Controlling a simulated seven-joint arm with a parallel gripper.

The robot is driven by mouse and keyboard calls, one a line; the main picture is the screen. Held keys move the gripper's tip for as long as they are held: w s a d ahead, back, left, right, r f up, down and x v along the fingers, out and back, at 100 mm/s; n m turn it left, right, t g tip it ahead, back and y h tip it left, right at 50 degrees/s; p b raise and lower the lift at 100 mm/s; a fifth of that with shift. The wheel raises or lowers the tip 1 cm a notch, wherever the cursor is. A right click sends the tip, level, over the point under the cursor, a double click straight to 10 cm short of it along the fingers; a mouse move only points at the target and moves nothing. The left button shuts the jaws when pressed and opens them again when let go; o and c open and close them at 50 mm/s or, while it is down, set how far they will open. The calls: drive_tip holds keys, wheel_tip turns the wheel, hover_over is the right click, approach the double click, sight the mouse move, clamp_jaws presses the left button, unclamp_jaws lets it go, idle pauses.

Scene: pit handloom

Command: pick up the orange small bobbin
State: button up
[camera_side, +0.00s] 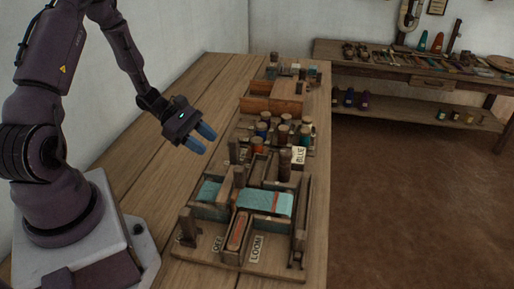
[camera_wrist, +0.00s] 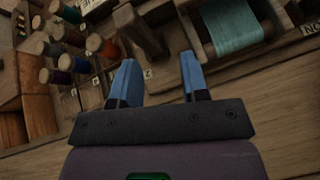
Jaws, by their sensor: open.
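Several small bobbins with pale wooden tops stand in a rack on the bench. The orange bobbin (camera_side: 258,146) appears at the rack's front left in the side view. In the wrist view a reddish-orange bobbin (camera_wrist: 110,49), likely the same one, is at upper left, left of my fingers. My gripper (camera_side: 203,140) is open and empty, with two blue fingers. It hangs above the bench, left of the rack and apart from the bobbins. Its fingers also show in the wrist view (camera_wrist: 157,60), with nothing between them.
A small loom (camera_side: 233,254) with teal cloth (camera_side: 265,202) stands in front of the rack. A wooden box (camera_side: 286,105) is behind the rack. A dark upright post (camera_side: 234,151) stands close to the orange bobbin. The bench's left part is clear. A shelf table (camera_side: 390,64) is farther back.

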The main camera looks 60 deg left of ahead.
sight(256, 145)
drive_tip(key=w+a+f+n+t, duration=0.1)
drive_tip(key=n, duration=0.1)
drive_tip(key=w+a+f+n+t+y, duration=0.1)
drive_tip(key=w+a+f+n+t, duration=0.1)
drive_tip(key=shift+a+n, duration=0.1)
drive_tip(key=shift+n, duration=0.3)
drive_tip(key=shift+n+t+y, duration=0.7)
drive_tip(key=shift+n+t, duration=0.2)
drive_tip(key=w, duration=0.2)
drive_tip(key=w+d+f, duration=0.1)
drive_tip(key=w, duration=0.5)
drive_tip(key=shift+d+f, duration=0.3)
drive_tip(key=shift+f, duration=0.1)
drive_tip(key=shift+f+x, duration=0.2)
drive_tip(key=shift+x, duration=2.45)
drive_tip(key=shift+s, duration=0.15)
drive_tip(key=c, duration=0.6)
